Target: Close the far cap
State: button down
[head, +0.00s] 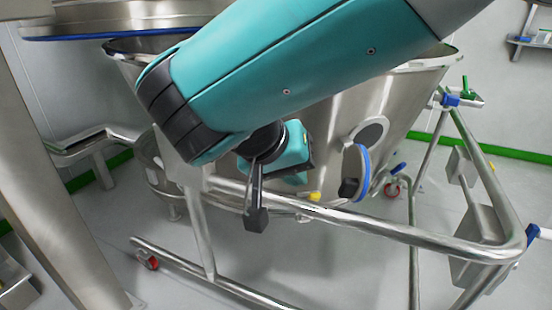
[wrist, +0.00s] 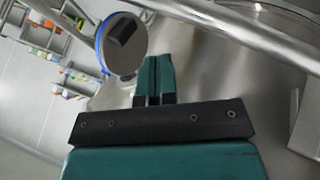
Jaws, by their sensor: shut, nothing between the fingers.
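The cap (head: 362,172) is a round metal disc with a blue rim and a dark block on its face. It stands open, swung out from the side of the steel vessel (head: 330,125), below a round port (head: 370,132). In the wrist view the cap (wrist: 124,45) is just beyond and left of my fingertips (wrist: 156,62), which are shut and empty. A gap or contact between them cannot be told. In the head view my arm covers much of the vessel, and my teal gripper (head: 290,178) is left of the cap, its fingertips unclear.
A tubular steel frame (head: 380,229) runs in front of the vessel, and a rail (wrist: 240,35) crosses above my fingers in the wrist view. A large blue-edged lid (head: 110,28) is at upper left. A bench (head: 95,140) stands at left. Grey floor shows beneath the frame.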

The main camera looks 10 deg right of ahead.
aim_at(309, 205)
jog(key=b+x, duration=0.2)
jog(key=x, duration=0.4)
jog(key=shift+s, duration=0.1)
jog(key=shift+s+d+b, duration=0.15)
jog(key=shift+d+b, duration=0.35)
jog(key=shift+d, duration=0.65)
jog(key=shift+d+r, duration=0.1)
jog(key=shift+d, duration=0.5)
jog(key=shift+s, duration=0.1)
